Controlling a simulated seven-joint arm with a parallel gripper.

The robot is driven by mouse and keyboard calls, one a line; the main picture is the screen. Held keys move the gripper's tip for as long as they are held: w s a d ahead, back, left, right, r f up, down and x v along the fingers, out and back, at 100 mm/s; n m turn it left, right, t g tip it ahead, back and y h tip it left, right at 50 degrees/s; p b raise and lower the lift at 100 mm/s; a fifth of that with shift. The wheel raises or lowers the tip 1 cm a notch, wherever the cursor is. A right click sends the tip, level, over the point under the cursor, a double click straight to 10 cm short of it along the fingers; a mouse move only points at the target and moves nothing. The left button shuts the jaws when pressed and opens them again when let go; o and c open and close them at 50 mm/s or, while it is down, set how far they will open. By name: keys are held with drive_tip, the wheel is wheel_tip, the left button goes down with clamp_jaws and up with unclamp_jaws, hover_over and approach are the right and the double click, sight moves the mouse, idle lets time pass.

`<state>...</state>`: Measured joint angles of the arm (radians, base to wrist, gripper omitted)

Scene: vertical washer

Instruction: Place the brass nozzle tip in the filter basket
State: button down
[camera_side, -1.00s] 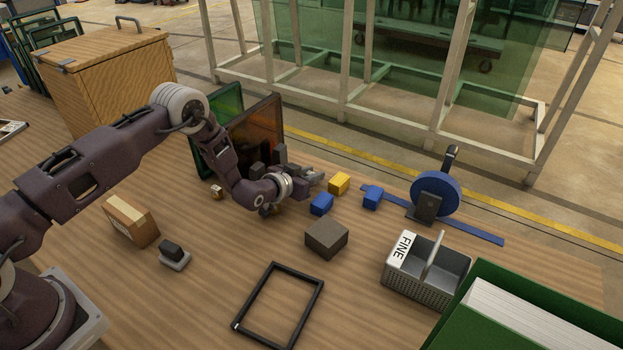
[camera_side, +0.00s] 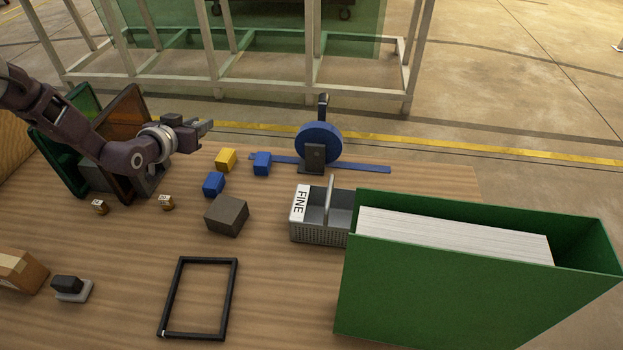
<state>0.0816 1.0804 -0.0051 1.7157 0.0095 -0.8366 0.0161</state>
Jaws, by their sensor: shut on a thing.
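My gripper (camera_side: 207,128) is raised above the back left of the table, up and left of the yellow block. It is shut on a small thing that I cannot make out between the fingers. Two small brass pieces with pale marked tops stand on the table below my wrist, one on the left (camera_side: 99,207) and one on the right (camera_side: 167,203). I cannot tell which brass piece is the nozzle tip. The grey filter basket (camera_side: 318,236), labelled FINE, stands right of centre, well away from my gripper. Its visible inside looks empty; its right end is hidden.
A yellow block (camera_side: 226,160), blue blocks (camera_side: 213,184) and a grey-brown block (camera_side: 226,215) lie between gripper and basket. A blue wheel (camera_side: 318,142) stands behind the basket. A tall green bin (camera_side: 440,295) adjoins it in view. A black frame (camera_side: 168,300) lies in front.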

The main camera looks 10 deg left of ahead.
drive_tip(key=s+d+r+m+h, duration=0.1)
drive_tip(key=s+d+r, duration=0.15)
drive_tip(key=d, duration=0.65)
drive_tip(key=s+d+r+m+h, duration=0.15)
drive_tip(key=d+r, duration=0.25)
drive_tip(key=d, duration=0.6)
wheel_tip(320, 180, up, 3)
drive_tip(key=g+h, duration=0.1)
hover_over(330, 191)
drive_tip(key=shift+m, duration=0.35)
wheel_tip(330, 191, down, 8)
drive_tip(key=shift+r, duration=0.1)
drive_tip(key=shift+f+h, duration=0.3)
drive_tip(key=shift+h, duration=0.05)
drive_tip(key=shift+f, duration=0.1)
drive_tip(key=c, duration=1.2)
unclamp_jaws()
drive_tip(key=shift+o, duration=0.2)
